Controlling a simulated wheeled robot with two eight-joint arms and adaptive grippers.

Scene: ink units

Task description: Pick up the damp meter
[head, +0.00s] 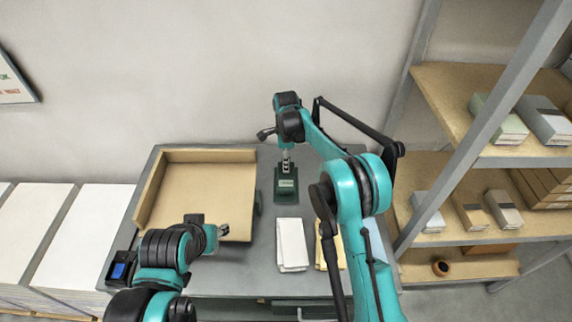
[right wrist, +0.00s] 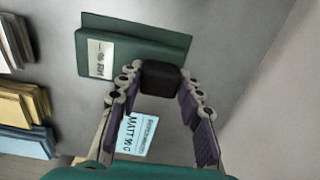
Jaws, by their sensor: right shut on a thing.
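My right gripper (head: 286,166) points down over a green block-like base (head: 287,190) with a pale label, at the back middle of the table. In the right wrist view the fingers of my right gripper (right wrist: 160,84) are shut on a small black block, which looks like the damp meter (right wrist: 160,78). The green base (right wrist: 140,45) is right beside it there; I cannot tell whether the two touch. In the head view the black block is too small to make out. My left gripper (head: 222,230) is by the tan tray, its opening unclear.
A tan tray (head: 150,190) fills the table's left part. White (head: 292,250) and yellow (head: 318,255) paper stacks lie in front of the green base. A black device with a blue screen (head: 122,270) sits at the left edge. Shelves (head: 455,90) with boxes stand at right.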

